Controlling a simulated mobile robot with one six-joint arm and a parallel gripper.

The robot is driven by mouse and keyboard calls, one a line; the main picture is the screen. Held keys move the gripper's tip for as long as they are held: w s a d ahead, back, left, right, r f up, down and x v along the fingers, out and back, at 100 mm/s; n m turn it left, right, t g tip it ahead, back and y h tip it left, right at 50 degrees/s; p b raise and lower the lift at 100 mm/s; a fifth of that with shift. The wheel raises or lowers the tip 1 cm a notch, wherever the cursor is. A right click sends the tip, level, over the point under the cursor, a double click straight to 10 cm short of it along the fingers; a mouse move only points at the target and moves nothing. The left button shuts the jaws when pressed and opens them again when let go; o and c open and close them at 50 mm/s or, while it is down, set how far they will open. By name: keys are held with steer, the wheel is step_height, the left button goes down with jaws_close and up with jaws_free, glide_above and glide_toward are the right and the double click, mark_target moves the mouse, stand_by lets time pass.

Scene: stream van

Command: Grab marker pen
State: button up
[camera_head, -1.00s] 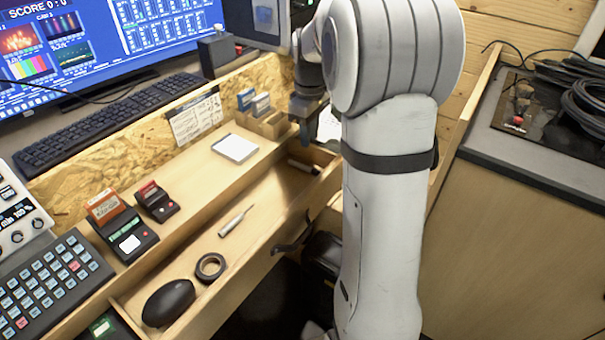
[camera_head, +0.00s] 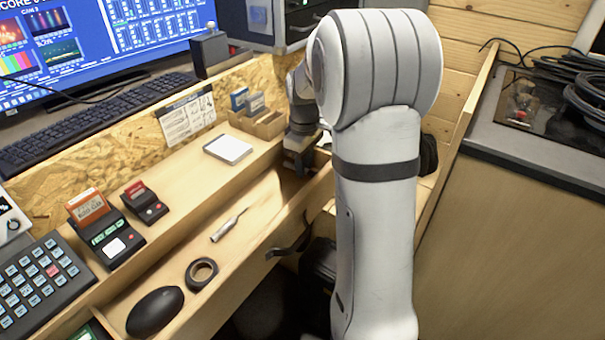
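My gripper (camera_head: 297,162) is at the far right end of the open drawer, reaching down into it. It is small and dark here, and I cannot tell whether its fingers are open or shut. No marker pen shows clearly now; a small dark, pen-like object seen earlier at that drawer end is hidden by the gripper. A slim, pale tool with a thin tip (camera_head: 228,226) lies in the middle of the drawer, well apart from the gripper; it looks more like a screwdriver than a marker.
The drawer (camera_head: 262,238) also holds a black tape roll (camera_head: 201,274) and a black mouse (camera_head: 155,311). On the ledge above are a white notepad (camera_head: 228,148), card readers (camera_head: 104,240) and a wooden card holder (camera_head: 258,122). The drawer's front wall stands close to my arm.

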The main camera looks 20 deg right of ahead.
steer(key=shift+r, duration=0.1)
steer(key=shift+c, duration=0.6)
jaws_close()
